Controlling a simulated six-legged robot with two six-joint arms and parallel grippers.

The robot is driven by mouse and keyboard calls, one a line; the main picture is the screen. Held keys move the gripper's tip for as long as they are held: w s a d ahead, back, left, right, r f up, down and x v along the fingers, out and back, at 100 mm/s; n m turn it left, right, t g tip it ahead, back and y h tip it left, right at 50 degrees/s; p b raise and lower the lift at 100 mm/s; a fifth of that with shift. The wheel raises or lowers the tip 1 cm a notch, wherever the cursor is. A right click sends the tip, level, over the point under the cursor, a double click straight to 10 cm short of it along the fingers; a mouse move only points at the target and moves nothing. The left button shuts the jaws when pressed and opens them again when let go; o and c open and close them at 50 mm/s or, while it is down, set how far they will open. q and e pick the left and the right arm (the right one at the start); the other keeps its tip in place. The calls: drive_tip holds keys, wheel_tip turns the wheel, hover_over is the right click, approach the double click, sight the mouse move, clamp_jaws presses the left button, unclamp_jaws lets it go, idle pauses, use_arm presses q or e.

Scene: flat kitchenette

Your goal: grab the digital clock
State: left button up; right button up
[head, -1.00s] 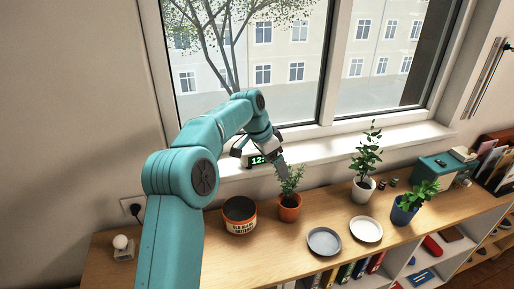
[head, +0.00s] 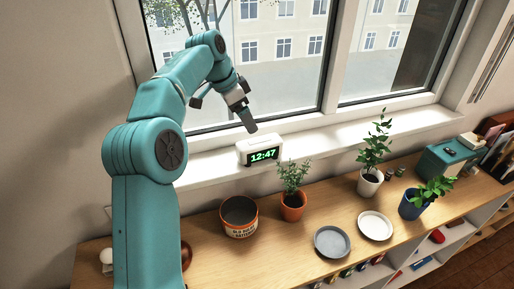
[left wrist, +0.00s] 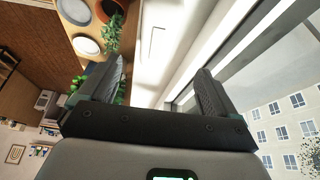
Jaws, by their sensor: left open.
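The digital clock (head: 260,150) is a small white box with a dark face and green digits reading 12:47. It stands upright on the white window sill, facing the shelf top. My left gripper (head: 247,122) is above the clock and slightly to its left, pointing down and apart from it. In the left wrist view my left gripper (left wrist: 158,80) has its two dark fingers wide apart with nothing held. A pale boxy outline shows between and beyond them; I cannot tell if it is the clock. My right gripper is in neither view.
Two plates and two more plants are to the right. The window is just behind the sill. The sill (head: 330,144) right of the clock is clear.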

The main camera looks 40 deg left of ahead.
sight(259, 140)
use_arm(q)
drive_tip(key=x, duration=0.7)
drive_tip(key=shift+w+d, duration=0.1)
drive_tip(key=shift+d, duration=0.2)
drive_tip(key=shift+f, duration=0.3)
drive_tip(key=p+x, duration=0.1)
drive_tip(key=x, duration=0.3)
drive_tip(key=shift+w+d+f, duration=0.15)
drive_tip(key=shift+d+f, duration=0.05)
drive_tip(key=shift+f, duration=0.15)
drive_tip(key=shift+w+a+f, duration=0.1)
drive_tip(key=shift+f, duration=0.3)
drive_tip(key=c, duration=1.2)
drive_tip(key=shift+c, duration=0.2)
drive_tip(key=shift+r, duration=0.1)
